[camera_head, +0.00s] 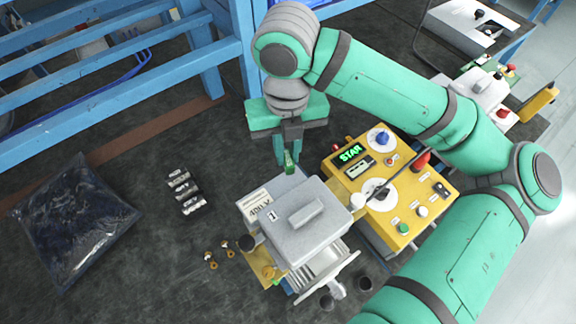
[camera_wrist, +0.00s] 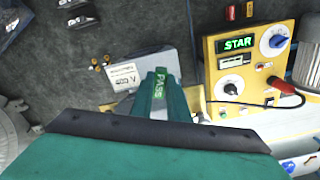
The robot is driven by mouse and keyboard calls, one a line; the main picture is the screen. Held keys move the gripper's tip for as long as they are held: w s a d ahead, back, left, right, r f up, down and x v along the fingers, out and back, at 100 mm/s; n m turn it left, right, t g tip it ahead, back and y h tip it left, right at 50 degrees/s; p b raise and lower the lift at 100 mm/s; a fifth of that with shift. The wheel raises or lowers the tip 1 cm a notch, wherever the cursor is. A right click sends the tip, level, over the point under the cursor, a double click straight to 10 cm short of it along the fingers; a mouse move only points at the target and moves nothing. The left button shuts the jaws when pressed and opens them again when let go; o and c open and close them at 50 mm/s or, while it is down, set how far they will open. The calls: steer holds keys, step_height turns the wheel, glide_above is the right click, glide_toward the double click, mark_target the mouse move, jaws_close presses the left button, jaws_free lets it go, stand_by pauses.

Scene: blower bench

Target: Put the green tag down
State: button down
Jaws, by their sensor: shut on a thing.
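My gripper (camera_head: 287,150) points down over the bench behind the grey blower housing (camera_head: 308,235). Its fingers are shut on the green tag (camera_head: 290,163), which sticks out at the fingertips. In the wrist view the tag (camera_wrist: 160,84) shows the word PASS, and the fingers hide part of it. The tag is near the back edge of the housing. I cannot tell how high it is above the surface below it.
A yellow control box (camera_head: 337,172) with a lit green display, knobs and a cable stands right of the housing. A white printed card (camera_head: 258,205) is at the housing's left. Small dark labelled pieces (camera_head: 184,190), brass fittings (camera_head: 210,259) and a dark bag (camera_head: 72,222) lie left. Dark bench between them is clear.

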mark_target(289, 159)
steer(key=f, duration=0.3)
steer(key=shift+s+d+f, duration=0.15)
steer(key=shift+s+f, duration=0.2)
steer(key=shift+f, duration=0.05)
steer(key=shift+s+d+f, duration=0.1)
steer(key=shift+d+f, duration=0.1)
steer(key=shift+f, duration=0.3)
step_height(289, 159, down, 2)
steer(key=shift+a+f, duration=0.1)
steer(key=shift+f, duration=0.4)
steer(key=shift+f, duration=0.1)
steer(key=c, duration=1.7)
jaws_free()
step_height(289, 159, up, 12)
steer(key=shift+r, duration=0.1)
